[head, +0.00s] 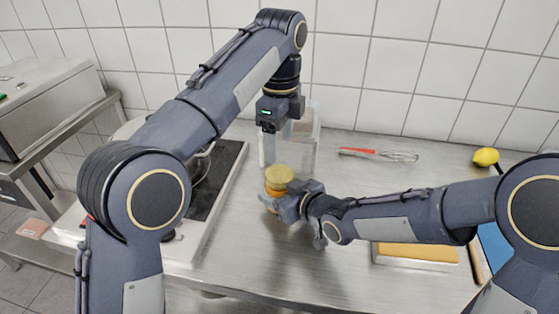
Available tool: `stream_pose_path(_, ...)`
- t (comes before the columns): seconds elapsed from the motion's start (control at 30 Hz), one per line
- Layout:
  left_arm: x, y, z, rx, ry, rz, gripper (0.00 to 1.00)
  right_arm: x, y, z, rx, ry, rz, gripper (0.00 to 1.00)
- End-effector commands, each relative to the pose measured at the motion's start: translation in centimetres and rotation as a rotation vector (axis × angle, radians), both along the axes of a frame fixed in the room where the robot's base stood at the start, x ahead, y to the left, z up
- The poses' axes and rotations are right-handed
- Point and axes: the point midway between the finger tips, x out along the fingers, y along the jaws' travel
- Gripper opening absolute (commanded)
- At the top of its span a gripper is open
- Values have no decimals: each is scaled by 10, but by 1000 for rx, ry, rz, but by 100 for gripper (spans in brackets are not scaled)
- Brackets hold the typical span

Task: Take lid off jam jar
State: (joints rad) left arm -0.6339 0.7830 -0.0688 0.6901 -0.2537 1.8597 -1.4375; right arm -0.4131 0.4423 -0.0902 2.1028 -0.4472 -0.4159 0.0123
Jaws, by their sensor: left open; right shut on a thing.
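The jam jar (274,191) stands on the steel counter, orange in its visible part. Its gold-coloured lid (279,175) sits on top. My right gripper (273,203) comes in from the right and is shut on the jar, low on its body, hiding part of it. My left gripper (269,128) points down above and slightly behind the lid in the picture. It is open and apart from the lid, and nothing shows in it.
A clear container (303,150) stands just behind the jar. A black hob (222,180) with a pot lies to the left. A red-handled whisk (375,154) and a lemon (486,157) lie at the back right. A yellowish block (414,253) lies at the front right.

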Motion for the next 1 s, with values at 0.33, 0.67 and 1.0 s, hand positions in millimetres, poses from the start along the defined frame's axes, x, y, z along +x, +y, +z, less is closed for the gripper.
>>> stream_pose_path(0.33,0,0,-1,-2,5,-867,66,0,0,0,0,1,0,0)
stream_pose_path(0.67,0,0,0,-4,1,-1339,66,0,0,0,0,1,0,0)
stream_pose_path(1.0,0,1,-40,-2,4,-1372,66,0,0,0,0,1,0,0)
